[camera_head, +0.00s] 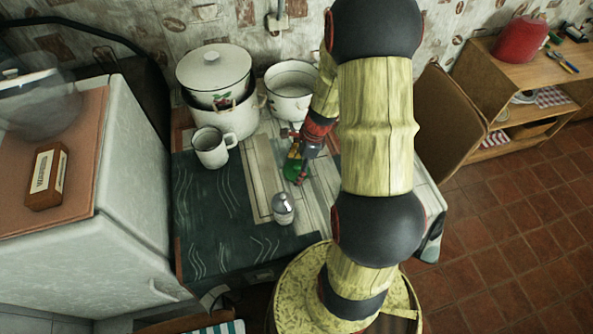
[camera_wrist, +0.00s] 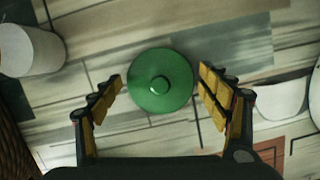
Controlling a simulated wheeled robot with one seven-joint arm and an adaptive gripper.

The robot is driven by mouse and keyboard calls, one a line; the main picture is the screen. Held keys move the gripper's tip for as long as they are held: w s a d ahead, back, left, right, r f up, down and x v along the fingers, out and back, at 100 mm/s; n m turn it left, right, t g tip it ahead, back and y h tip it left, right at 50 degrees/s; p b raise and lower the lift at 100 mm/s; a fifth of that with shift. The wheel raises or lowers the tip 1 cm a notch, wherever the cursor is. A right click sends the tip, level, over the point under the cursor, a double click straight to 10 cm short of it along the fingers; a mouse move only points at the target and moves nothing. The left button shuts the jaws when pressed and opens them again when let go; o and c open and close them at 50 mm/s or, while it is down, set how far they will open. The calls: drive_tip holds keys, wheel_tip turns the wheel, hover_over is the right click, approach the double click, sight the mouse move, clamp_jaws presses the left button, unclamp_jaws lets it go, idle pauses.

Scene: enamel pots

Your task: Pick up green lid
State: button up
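The green lid (camera_wrist: 160,95) is a round disc with a small knob in its middle. It lies on the table between the fingertips of my gripper (camera_wrist: 161,88) in the wrist view, with gaps at both sides. My gripper is open and empty above it. In the head view the green lid (camera_head: 294,171) shows partly beside my gripper (camera_head: 301,160), which hides some of it. How high the fingers are above the lid I cannot tell.
A white mug (camera_head: 212,148), stacked enamel pots (camera_head: 215,72) and an open white pot (camera_head: 290,92) stand behind and left of my gripper. A metal shaker (camera_head: 283,208) stands nearer the front of the table (camera_head: 225,247). A white fridge-like cabinet (camera_head: 135,210) borders the left.

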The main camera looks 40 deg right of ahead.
drive_tip(key=c, duration=0.8)
drive_tip(key=shift+o, duration=0.2)
drive_tip(key=shift+r, duration=0.1)
